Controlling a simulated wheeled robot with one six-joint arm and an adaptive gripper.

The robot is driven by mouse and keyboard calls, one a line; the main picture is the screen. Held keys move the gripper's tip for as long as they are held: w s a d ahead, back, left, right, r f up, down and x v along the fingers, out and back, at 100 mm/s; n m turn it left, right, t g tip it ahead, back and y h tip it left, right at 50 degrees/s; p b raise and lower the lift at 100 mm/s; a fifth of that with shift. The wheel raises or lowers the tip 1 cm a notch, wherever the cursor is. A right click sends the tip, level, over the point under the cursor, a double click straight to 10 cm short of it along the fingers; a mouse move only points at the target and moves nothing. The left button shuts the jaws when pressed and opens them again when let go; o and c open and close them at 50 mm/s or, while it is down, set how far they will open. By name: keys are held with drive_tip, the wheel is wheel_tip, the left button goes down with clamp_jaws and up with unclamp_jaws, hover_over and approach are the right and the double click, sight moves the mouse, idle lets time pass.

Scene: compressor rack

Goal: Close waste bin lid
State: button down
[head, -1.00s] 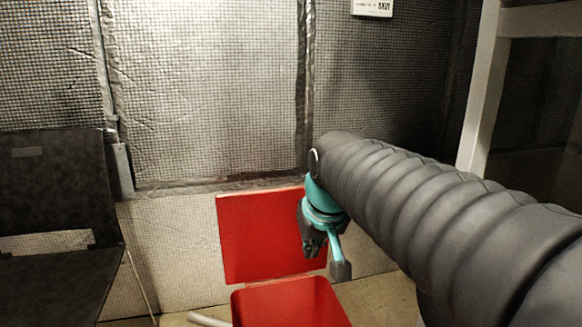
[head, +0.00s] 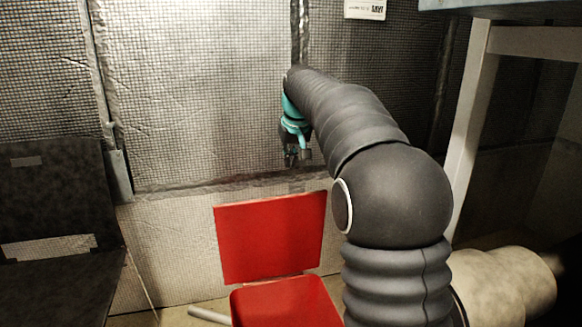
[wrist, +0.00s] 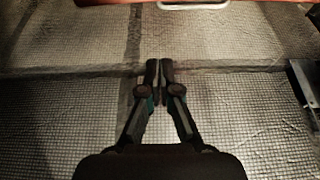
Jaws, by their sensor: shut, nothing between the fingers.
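The red waste bin (head: 287,304) stands low in the head view, its lower part cut off by the frame edge. Its red lid (head: 268,238) stands upright, open, along the bin's far side, against the wall side. My gripper (head: 297,158) is above the lid's top edge, apart from it, in front of or near the wall. In the wrist view my gripper (wrist: 159,64) is shut and empty, its fingertips together. An orange-red edge, likely the lid (wrist: 125,2), shows at the top of the wrist view.
A pale frame post (head: 472,125) rises at the right. The quilted, meshed wall (head: 190,90) is close behind the bin. A pale pipe (head: 207,314) lies on the floor left of the bin.

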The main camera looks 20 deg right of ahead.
drive_tip(key=f, duration=0.2)
drive_tip(key=w+f, duration=0.1)
drive_tip(key=f, duration=0.5)
drive_tip(key=shift+w+b, duration=0.25)
drive_tip(key=shift+b, duration=0.15)
drive_tip(key=shift+s+f, duration=0.15)
drive_tip(key=shift+s, duration=0.8)
drive_tip(key=shift+d, duration=0.1)
